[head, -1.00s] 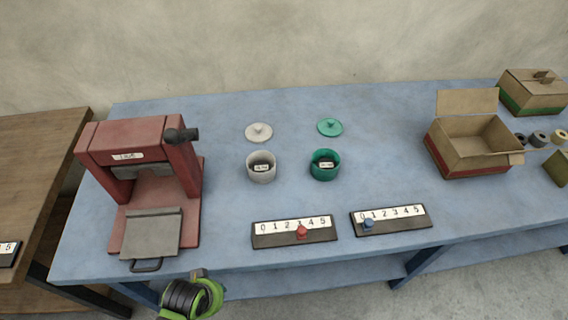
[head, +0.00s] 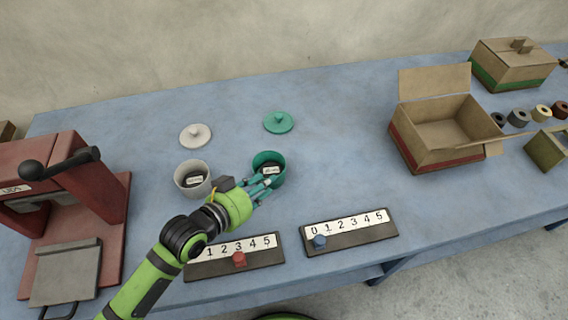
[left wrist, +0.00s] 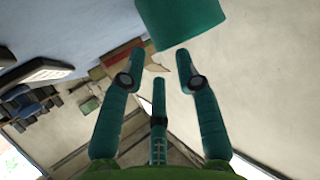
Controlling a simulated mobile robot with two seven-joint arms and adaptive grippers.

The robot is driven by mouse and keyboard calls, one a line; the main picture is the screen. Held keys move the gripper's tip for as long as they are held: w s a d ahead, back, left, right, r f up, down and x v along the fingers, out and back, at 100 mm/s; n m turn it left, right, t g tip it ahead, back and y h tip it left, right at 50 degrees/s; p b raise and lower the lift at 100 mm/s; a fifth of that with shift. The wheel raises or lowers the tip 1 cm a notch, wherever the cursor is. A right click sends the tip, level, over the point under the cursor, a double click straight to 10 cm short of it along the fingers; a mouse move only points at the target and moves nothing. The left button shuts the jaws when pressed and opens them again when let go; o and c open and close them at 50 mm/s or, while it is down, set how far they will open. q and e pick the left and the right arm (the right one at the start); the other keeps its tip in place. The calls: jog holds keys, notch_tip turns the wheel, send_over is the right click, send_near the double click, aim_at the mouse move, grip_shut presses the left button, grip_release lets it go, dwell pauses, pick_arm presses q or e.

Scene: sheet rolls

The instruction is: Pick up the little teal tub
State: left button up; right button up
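The little teal tub (head: 268,164) stands upright and lidless on the blue table, with a small white label inside. Its teal lid (head: 278,122) lies behind it. My left gripper (head: 264,184) has its teal fingers at the front of the tub in the head view and covers part of its lower wall. In the left wrist view the fingers (left wrist: 162,78) are spread and empty between, with the tub's wall (left wrist: 178,20) just beyond their tips. I cannot tell whether they touch it. My right gripper is not in view.
A grey tub (head: 191,181) stands left of the teal one, its lid (head: 195,135) behind. Number strips with a red slider (head: 239,260) and a blue slider (head: 319,241) lie in front. A red press (head: 60,190) stands left, an open carton (head: 408,152) right.

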aim_at(278, 176)
pick_arm(q)
jog(key=shift+w+d, duration=0.3)
jog(key=shift+w, duration=0.1)
jog(key=shift+p, duration=0.3)
jog(key=shift+w+d+p, duration=0.35)
jog(key=shift+d, duration=0.15)
jog(key=x, duration=0.3)
jog(key=shift+s, duration=0.1)
jog(key=shift+w+d+f, duration=0.2)
jog(key=shift+w, duration=0.05)
grip_shut()
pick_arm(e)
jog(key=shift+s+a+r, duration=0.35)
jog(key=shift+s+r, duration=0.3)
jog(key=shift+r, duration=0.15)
